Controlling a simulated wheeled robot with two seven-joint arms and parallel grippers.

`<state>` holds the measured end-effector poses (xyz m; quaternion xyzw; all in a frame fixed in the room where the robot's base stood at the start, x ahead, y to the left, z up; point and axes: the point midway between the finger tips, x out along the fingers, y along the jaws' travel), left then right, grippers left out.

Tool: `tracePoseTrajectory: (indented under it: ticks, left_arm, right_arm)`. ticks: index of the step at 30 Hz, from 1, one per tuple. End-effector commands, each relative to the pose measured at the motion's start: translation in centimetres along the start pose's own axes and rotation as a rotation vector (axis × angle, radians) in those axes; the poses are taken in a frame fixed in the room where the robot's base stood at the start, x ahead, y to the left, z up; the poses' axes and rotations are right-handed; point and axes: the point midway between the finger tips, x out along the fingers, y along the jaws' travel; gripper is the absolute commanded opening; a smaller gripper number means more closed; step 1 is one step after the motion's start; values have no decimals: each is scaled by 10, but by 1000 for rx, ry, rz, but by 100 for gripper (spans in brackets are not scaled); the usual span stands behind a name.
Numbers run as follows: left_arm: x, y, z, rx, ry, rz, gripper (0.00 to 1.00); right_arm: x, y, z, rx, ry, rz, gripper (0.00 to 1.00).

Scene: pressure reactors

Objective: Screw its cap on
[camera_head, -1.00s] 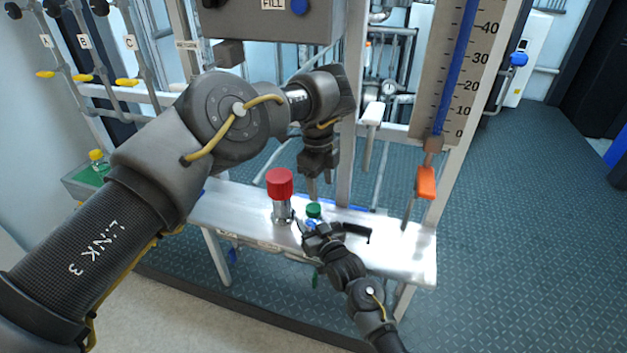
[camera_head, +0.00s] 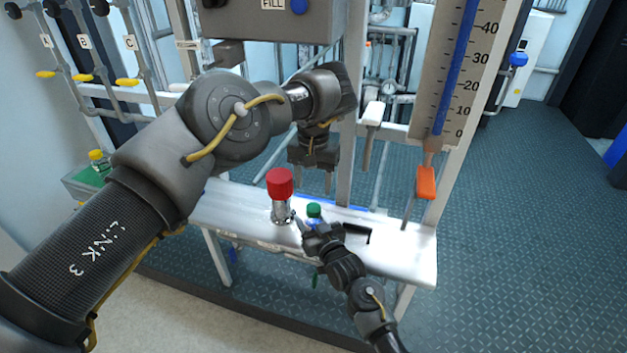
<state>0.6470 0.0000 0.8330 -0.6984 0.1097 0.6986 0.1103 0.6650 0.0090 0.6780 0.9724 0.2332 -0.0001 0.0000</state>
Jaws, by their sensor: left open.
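A small bottle (camera_head: 313,221) with a green cap (camera_head: 314,209) stands on the metal bench. The cap sits at its top; whether it is threaded tight cannot be told. My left gripper (camera_head: 314,182) is open and empty, pointing down above the bottle and clear of the cap. My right gripper (camera_head: 312,232) is low at the front of the bottle and hides its lower part. Whether its fingers are closed on the bottle cannot be told.
A metal vessel with a red top (camera_head: 280,194) stands close left of the bottle. The bench (camera_head: 405,245) is clear on its right. An orange-handled part (camera_head: 426,182) hangs below the scale at right. A yellow-capped bottle (camera_head: 98,159) stands on a green surface at far left.

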Motion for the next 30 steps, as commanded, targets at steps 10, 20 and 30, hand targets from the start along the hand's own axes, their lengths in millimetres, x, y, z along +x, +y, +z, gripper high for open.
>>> tracePoseTrajectory:
  ticks: [10, 20, 30]
  left_arm:
    - [2, 0, 0, 0, -1, 1, 56]
    - [45, 0, 1, 2, -4, 1, 56]
    - [78, 0, 0, 2, -1, 1, 56]
  right_arm:
    - [0, 0, 0, 0, 0, 0, 0]
    - [0, 0, 0, 0, 0, 0, 0]
    - [0, 0, 0, 0, 0, 0, 0]
